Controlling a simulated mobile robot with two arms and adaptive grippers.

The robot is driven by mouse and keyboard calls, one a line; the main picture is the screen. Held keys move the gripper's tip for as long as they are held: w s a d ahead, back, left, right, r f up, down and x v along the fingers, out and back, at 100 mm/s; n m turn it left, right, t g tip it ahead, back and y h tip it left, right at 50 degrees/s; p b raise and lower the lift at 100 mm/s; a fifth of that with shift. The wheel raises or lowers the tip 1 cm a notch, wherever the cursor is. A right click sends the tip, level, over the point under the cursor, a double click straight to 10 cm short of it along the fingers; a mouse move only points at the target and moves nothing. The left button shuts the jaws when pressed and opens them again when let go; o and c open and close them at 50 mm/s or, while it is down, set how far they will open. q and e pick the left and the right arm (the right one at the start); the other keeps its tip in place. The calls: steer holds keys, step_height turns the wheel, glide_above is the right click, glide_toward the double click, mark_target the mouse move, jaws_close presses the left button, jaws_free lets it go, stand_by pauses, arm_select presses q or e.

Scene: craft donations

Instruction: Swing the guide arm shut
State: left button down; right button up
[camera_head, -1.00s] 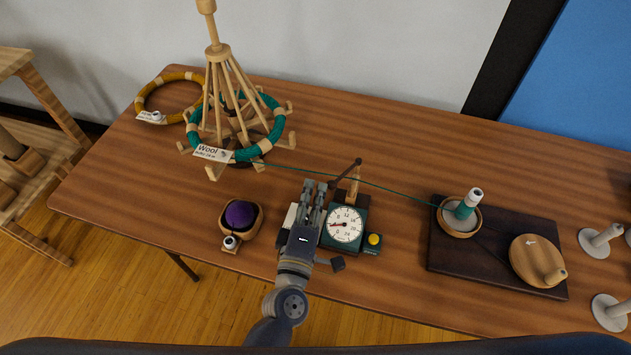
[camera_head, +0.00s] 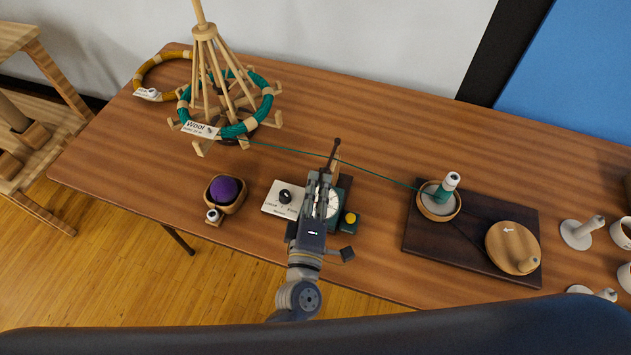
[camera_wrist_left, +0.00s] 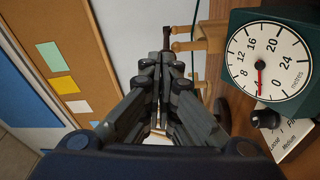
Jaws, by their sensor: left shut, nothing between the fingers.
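The guide arm (camera_head: 335,152) is a thin dark bar with a knobbed far end, at the back of the dark green length counter (camera_head: 345,197). In the head view it runs almost straight away from me. In the left wrist view its dark bar (camera_wrist_left: 184,46) shows just beyond my fingertips, beside wooden posts. My left gripper (camera_head: 318,178) is shut and empty, in front of the counter's dial and close to the guide arm's near end. It also shows in the left wrist view (camera_wrist_left: 162,70). I cannot tell whether it touches the bar. My right gripper is out of view.
Green yarn (camera_head: 375,174) runs from the wooden swift (camera_head: 208,80) past the guide arm to the winder's spool (camera_head: 444,189). A white selector card (camera_head: 276,208) lies left of the counter. A wooden bowl (camera_head: 239,203) with purple wool stands further left.

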arm_select(q)
steer(key=shift+a, duration=0.1)
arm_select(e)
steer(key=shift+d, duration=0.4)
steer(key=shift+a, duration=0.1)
arm_select(q)
steer(key=v, duration=1.2)
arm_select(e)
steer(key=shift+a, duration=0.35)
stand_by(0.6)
